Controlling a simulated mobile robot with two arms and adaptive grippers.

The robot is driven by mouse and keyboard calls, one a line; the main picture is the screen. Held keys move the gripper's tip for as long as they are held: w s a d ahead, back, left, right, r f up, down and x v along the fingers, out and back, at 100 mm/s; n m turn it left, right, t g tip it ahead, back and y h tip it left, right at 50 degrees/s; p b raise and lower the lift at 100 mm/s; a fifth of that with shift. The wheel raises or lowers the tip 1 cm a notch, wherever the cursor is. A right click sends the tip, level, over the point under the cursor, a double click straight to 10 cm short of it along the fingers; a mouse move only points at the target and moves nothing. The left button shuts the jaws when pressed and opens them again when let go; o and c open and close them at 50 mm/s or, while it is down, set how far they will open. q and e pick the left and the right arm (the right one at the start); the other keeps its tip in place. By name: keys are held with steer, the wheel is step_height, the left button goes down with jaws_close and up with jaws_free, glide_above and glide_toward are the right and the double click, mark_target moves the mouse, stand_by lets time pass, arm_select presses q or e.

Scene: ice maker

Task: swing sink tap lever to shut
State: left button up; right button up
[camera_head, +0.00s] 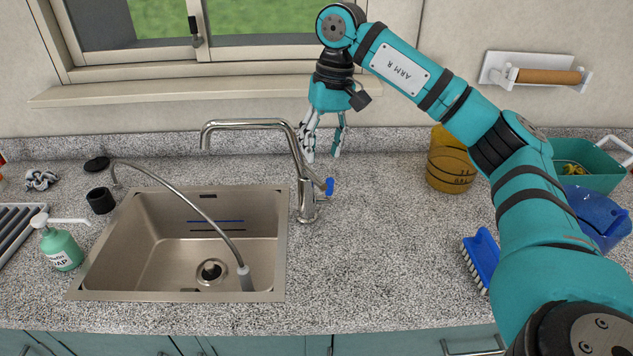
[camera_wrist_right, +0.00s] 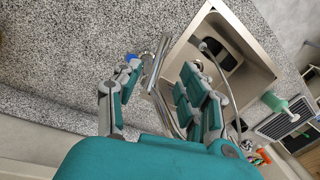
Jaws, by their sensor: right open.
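The chrome sink tap (camera_head: 302,180) stands on the counter at the right rim of the sink, its spout arching left. Its blue-tipped lever (camera_head: 329,187) sticks out to the right of the tap body. The blue tip also shows in the right wrist view (camera_wrist_right: 131,58), just beyond the fingers. My right gripper (camera_head: 322,156) is open and empty, pointing down above and behind the lever, near the top of the tap. In the right wrist view the fingers (camera_wrist_right: 155,85) are spread with the tap pipe visible between them. I see no contact with the lever. My left gripper is not in view.
The steel sink (camera_head: 130,240) holds a grey hose end. A green soap bottle (camera_head: 60,246) stands left of it. An amber container (camera_head: 450,160), a blue brush (camera_head: 482,258) and a teal bin (camera_head: 590,165) are on the right. The counter between tap and brush is clear.

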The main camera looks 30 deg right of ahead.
mark_target(318, 177)
steer(key=f, duration=0.5)
steer(key=shift+s+a+f+p, duration=0.1)
steer(key=shift+a+p, duration=0.25)
steer(key=shift+p, duration=0.05)
step_height(318, 177, down, 2)
steer(key=shift+a+f, duration=0.1)
steer(key=shift+f, duration=0.3)
steer(key=shift+a+f, duration=0.1)
steer(key=shift+f, duration=0.05)
steer(key=c, duration=0.7)
jaws_close()
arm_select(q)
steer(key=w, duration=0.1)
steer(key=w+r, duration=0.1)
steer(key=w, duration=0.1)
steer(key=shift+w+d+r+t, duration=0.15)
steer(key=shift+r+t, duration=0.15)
arm_select(e)
steer(key=shift+w, duration=0.2)
